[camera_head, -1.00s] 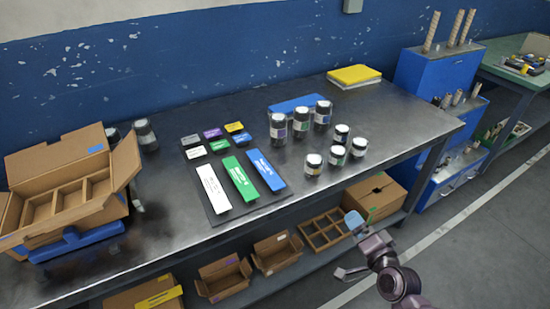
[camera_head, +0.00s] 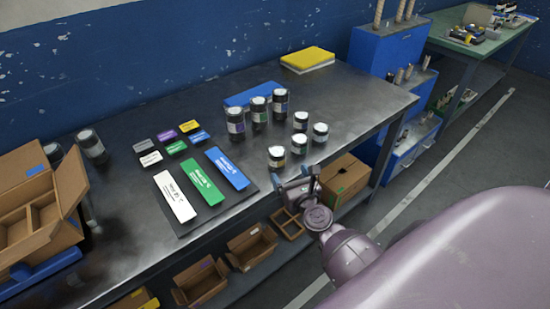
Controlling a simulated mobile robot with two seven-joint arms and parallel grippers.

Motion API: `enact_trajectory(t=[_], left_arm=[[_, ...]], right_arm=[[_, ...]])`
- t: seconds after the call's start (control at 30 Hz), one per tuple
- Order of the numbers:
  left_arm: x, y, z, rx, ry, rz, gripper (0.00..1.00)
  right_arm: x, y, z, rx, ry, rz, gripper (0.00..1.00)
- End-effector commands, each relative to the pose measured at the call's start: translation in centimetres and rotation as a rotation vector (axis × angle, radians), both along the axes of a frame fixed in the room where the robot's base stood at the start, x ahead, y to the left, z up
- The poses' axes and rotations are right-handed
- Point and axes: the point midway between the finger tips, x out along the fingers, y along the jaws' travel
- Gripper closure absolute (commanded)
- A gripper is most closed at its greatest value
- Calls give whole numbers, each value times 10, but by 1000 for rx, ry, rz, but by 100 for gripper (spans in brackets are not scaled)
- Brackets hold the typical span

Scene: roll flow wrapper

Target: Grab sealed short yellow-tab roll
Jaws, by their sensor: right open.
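Several short dark rolls with white tops stand upright toward the front right of the metal bench. The front-left one (camera_head: 276,157) shows a yellowish patch on its side; the others are another short roll (camera_head: 298,144), one (camera_head: 320,132) and one (camera_head: 300,121), whose tab colours are too small to tell. My right gripper (camera_head: 296,181) is open and empty at the bench's front edge, just in front of the front-left short roll and apart from it. My left gripper is out of view.
Taller rolls (camera_head: 258,111) stand behind the short ones. A dark mat (camera_head: 184,229) holds white, green and blue strips. An open cardboard box (camera_head: 35,208) is at left. Cartons (camera_head: 345,180) sit on the lower shelf. A yellow stack (camera_head: 307,58) lies at the back.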

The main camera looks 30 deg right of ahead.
Motion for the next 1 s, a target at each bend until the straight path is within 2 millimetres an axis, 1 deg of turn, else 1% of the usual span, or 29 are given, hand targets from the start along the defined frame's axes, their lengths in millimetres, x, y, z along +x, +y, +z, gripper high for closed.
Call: enact_trajectory(t=[0.1, 0.23, 0.53, 0.8, 0.9, 1.0], left_arm=[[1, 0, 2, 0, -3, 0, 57], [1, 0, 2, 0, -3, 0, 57], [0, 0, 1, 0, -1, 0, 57], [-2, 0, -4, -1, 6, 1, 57], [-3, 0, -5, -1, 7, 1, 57], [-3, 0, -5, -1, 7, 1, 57]], right_arm=[[18, -4, 2, -2, -2, 1, 13], [35, -7, 1, -3, -1, 2, 13], [54, -12, -1, -6, 1, 2, 13], [88, -21, -3, -6, 1, 1, 13], [95, -22, -3, -5, 0, 1, 13], [97, -23, -3, -5, 1, 1, 13]])
